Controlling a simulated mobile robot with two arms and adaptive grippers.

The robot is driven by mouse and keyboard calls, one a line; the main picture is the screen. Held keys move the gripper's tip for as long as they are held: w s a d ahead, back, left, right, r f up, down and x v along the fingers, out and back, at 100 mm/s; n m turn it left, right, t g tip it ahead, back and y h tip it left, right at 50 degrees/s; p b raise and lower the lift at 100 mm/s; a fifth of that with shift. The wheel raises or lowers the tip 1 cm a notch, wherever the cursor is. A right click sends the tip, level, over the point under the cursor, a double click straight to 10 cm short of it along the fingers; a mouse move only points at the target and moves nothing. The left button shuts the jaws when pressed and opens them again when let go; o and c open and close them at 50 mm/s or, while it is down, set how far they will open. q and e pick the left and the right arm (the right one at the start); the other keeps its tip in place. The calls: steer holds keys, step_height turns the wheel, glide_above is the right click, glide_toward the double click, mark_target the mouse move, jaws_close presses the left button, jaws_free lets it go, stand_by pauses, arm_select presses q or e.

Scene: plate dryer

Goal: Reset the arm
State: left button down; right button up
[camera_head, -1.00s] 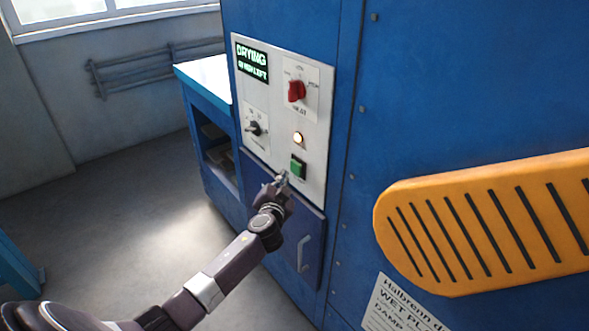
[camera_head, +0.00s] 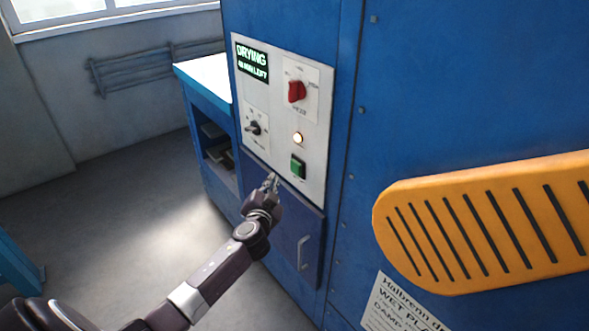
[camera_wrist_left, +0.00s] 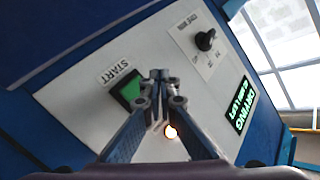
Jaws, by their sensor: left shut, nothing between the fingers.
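My left gripper (camera_head: 271,182) is shut and empty, in front of the lower edge of the white control panel (camera_head: 284,80). In the head view its tips show a little left of and below the green start button (camera_head: 298,167). In the left wrist view the shut fingertips (camera_wrist_left: 160,76) appear in front of the panel, and the green button (camera_wrist_left: 131,88) shows just left of them, partly covered. A lit lamp (camera_head: 298,138) glows above the button. The display (camera_head: 252,60) reads "DRYING" with a smaller line below it. My right gripper is not in view.
The panel sits on a big blue machine (camera_head: 460,80). It carries a red knob (camera_head: 296,91) and a black knob (camera_head: 254,128). A door handle (camera_head: 303,253) is below, and an orange slotted guard (camera_head: 480,225) sticks out at right.

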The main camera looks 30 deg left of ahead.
arm_select(q)
steer(key=shift+f, duration=0.1)
steer(key=s+d+f+g+h+b, duration=0.15)
steer(key=s+f, duration=0.45)
steer(key=f, duration=0.6)
steer(key=s+d+f+g+h, duration=0.1)
steer(key=s+d+f+g, duration=0.2)
steer(key=s+f, duration=0.65)
steer(key=s+d+f+g+h+b, duration=0.1)
steer(key=s+d+f+g, duration=0.15)
steer(key=f, duration=1.25)
steer(key=s+d+f+g+h, duration=0.1)
steer(key=s+d+f, duration=0.3)
steer(key=s, duration=0.9)
steer(key=s+d+f+g+h+b, duration=0.1)
steer(key=s+d+f+g, duration=0.2)
steer(key=s+f, duration=0.7)
steer(key=s+d+f+g+h, duration=0.1)
steer(key=s+d+f+g, duration=0.2)
steer(key=s, duration=1.4)
step_height(320, 180, down, 4)
steer(key=shift+s+d+f+b, duration=0.1)
steer(key=shift+s+d+b, duration=0.25)
steer(key=shift+d, duration=0.85)
